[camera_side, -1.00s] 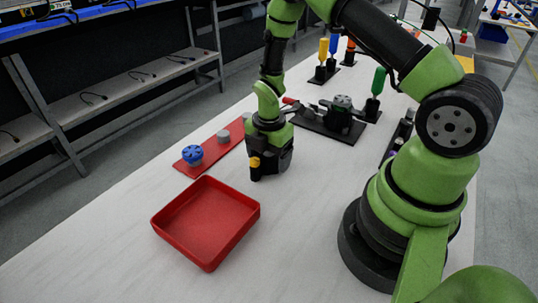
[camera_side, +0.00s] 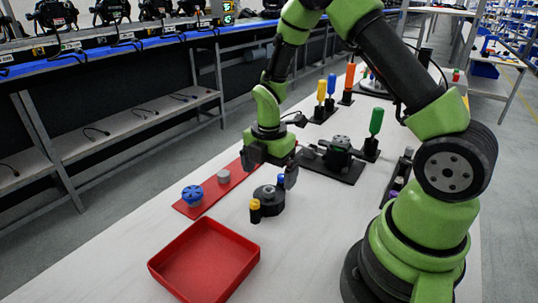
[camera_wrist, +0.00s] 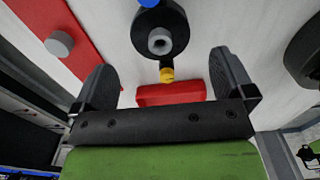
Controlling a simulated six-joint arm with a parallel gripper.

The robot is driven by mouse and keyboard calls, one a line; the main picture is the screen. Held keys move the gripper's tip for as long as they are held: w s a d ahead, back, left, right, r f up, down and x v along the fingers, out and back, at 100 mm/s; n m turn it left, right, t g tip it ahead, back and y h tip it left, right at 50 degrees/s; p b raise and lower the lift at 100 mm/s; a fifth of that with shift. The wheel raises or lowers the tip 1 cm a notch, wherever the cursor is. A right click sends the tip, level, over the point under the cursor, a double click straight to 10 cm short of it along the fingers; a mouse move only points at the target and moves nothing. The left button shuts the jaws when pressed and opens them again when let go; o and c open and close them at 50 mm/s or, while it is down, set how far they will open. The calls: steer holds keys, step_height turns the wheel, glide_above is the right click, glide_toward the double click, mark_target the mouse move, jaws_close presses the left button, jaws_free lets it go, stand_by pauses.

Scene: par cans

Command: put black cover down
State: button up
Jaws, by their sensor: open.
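The black cover (camera_side: 267,200) sits on the white table between the red mat and my arm's base. It is round and black, with a yellow-topped post at its front and a blue-topped one behind. In the wrist view the black cover (camera_wrist: 160,38) lies beyond the fingertips, with a grey centre and yellow and blue ends. My gripper (camera_side: 270,172) is open and empty above and just behind the cover; its two fingers (camera_wrist: 165,75) are spread wide in the wrist view, apart from the cover.
The red tray (camera_side: 205,262) stands in front of the cover. A black fixture (camera_side: 338,155) and a green-handled tool (camera_side: 375,125) stand behind right. White table is clear right of the tray.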

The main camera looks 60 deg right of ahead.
step_height(320, 180, up, 5)
step_height(320, 180, up, 7)
steer(key=m+t, duration=0.2)
steer(key=m, duration=0.3)
glide_above(269, 195)
steer(key=a, duration=0.1)
steer(key=s+a+r+m+t, duration=0.2)
steer(key=s+a+r+m, duration=0.1)
steer(key=s+r+m, duration=0.25)
steer(key=s+a+r+m+t+y, duration=0.1)
steer(key=s+a+r+m, duration=0.1)
steer(key=s+r+m, duration=0.1)
steer(key=s+a+r+m+t+y, duration=0.1)
steer(key=s+r+m+t, duration=0.1)
steer(key=s+m, duration=0.4)
steer(key=shift+a+r+m, duration=0.4)
steer(key=shift+m, duration=0.85)
